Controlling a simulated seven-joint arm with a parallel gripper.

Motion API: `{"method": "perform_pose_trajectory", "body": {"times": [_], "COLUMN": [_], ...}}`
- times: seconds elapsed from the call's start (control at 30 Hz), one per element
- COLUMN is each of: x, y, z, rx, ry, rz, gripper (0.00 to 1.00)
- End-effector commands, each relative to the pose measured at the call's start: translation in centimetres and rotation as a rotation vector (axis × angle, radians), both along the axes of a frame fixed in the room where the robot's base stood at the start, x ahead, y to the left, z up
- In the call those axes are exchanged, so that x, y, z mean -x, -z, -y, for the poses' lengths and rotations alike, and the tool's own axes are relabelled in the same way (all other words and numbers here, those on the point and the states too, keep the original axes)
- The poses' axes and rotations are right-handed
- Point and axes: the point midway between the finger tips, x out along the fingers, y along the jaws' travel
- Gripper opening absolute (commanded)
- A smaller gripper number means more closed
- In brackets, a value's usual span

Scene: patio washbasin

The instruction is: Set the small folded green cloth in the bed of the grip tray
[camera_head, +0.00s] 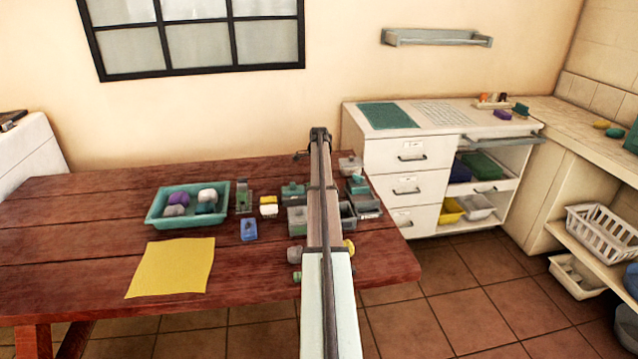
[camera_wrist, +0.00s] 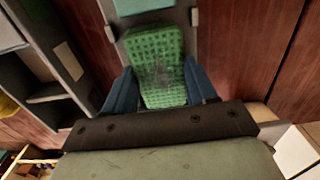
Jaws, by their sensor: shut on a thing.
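The small folded green cloth (camera_wrist: 158,68), with a dotted, grid-like weave, is between the two blue fingertips of my gripper (camera_wrist: 161,92) in the wrist view. My gripper is shut on it, with a finger against each side. A grey tray (camera_wrist: 186,34) with a small pale tab on either side lies beyond and beneath the cloth; it looks like the grip tray. The cloth covers part of its bed, and I cannot tell whether the cloth touches it. A pale teal piece shows at the tray's far end. In the head view my arm hides the gripper and cloth.
A grey divided organizer (camera_wrist: 62,62) stands close to the left of the cloth in the wrist view. In the head view, a teal tray (camera_head: 154,213) with several small items and a yellow cloth (camera_head: 172,267) lie on the red table. Small containers crowd around my arm.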

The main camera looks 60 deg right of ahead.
Motion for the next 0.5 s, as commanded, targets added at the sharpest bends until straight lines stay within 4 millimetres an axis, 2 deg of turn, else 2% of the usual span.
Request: {"method": "perform_pose_trajectory", "body": {"times": [0.13, 0.17, 0.43, 0.5], "x": [0.00, 0.01, 0.01, 0.00], "y": [-0.02, -0.02, -0.02, -0.02], "z": [0.00, -0.01, -0.01, 0.00], "rx": [0.000, 0.000, 0.000, 0.000], "ry": [0.000, 0.000, 0.000, 0.000], "rz": [0.000, 0.000, 0.000, 0.000], "gripper": [0.27, 0.57, 0.83, 0.86]}}
